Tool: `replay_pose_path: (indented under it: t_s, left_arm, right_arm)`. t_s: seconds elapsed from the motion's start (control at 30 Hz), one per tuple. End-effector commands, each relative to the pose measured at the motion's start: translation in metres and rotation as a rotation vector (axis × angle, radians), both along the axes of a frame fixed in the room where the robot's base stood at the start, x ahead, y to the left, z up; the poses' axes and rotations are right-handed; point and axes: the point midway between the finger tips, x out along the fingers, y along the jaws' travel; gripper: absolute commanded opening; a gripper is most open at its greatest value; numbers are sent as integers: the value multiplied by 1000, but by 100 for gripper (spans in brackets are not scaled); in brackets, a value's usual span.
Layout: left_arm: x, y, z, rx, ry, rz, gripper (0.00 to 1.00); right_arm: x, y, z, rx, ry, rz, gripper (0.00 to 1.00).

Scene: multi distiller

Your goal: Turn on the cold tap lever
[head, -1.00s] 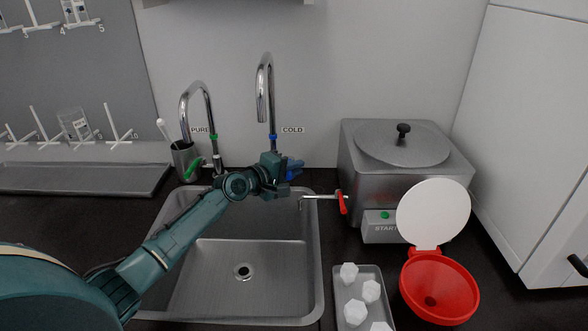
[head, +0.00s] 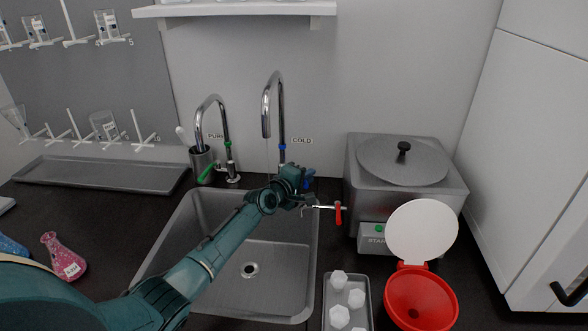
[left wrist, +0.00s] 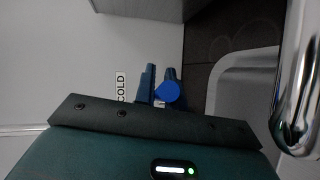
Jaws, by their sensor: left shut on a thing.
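The cold tap (head: 281,110) is a tall chrome gooseneck with a blue ring, behind the sink beside the COLD label. Its blue lever (head: 309,181) shows just past my left gripper (head: 302,178), low at the right of the tap's base. In the left wrist view the lever's round blue end (left wrist: 168,92) sits at the fingertips of my left gripper (left wrist: 160,80), which is shut on it. The chrome pipe (left wrist: 296,85) stands close at the right there. A faint thin line hangs below the spout in the head view. My right gripper is out of view.
The pure tap (head: 226,130) with a green lever stands left. The sink (head: 220,290) lies below my left arm. A shelf (head: 235,10) is above.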

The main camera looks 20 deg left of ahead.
Motion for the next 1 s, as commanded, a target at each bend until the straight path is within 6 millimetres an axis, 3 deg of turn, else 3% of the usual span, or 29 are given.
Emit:
replay_pose_path:
  t_s: [0.37,0.4,0.67,1.0]
  left_arm:
    - [2,-2,1,2,-3,13,0]
    - [2,-2,1,2,-3,13,12]
    - [2,-4,0,1,-2,9,33]
    - [-3,-5,2,-1,-1,6,33]
  right_arm:
    - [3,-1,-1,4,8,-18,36]
    - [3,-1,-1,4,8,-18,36]
    - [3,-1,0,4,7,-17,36]
    - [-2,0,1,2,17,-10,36]
